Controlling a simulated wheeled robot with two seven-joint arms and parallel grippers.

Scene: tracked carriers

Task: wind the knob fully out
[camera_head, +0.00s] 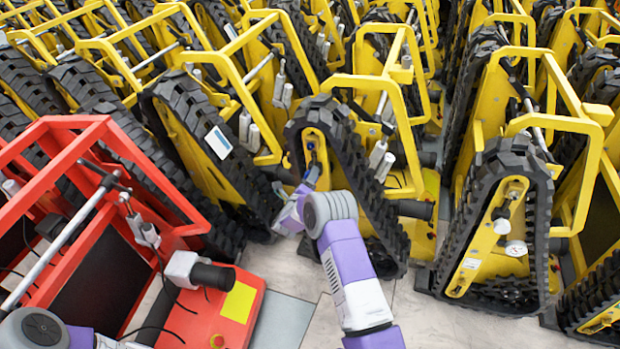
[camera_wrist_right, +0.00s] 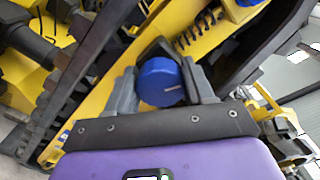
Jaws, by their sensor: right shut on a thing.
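The round blue knob (camera_wrist_right: 161,82) sits between the two grey fingers of my right gripper (camera_wrist_right: 163,70) in the wrist view. The fingers are shut on its sides. A pale mark shows on its face. In the head view my right gripper (camera_head: 308,180) is at the yellow side plate (camera_head: 318,134) of a tracked carrier in the middle. Small blue parts show there, but I cannot clearly make out the knob. Only part of my left arm shows at the lower left, and its gripper is not in view.
Yellow carriers with black tracks stand close together behind and on both sides. A red carrier (camera_head: 238,302) stands at the left. Another carrier's track (camera_head: 545,215) stands at the right. Bare pale floor (camera_head: 430,320) shows in front. Another blue part (camera_wrist_right: 242,12) shows at the wrist view's top.

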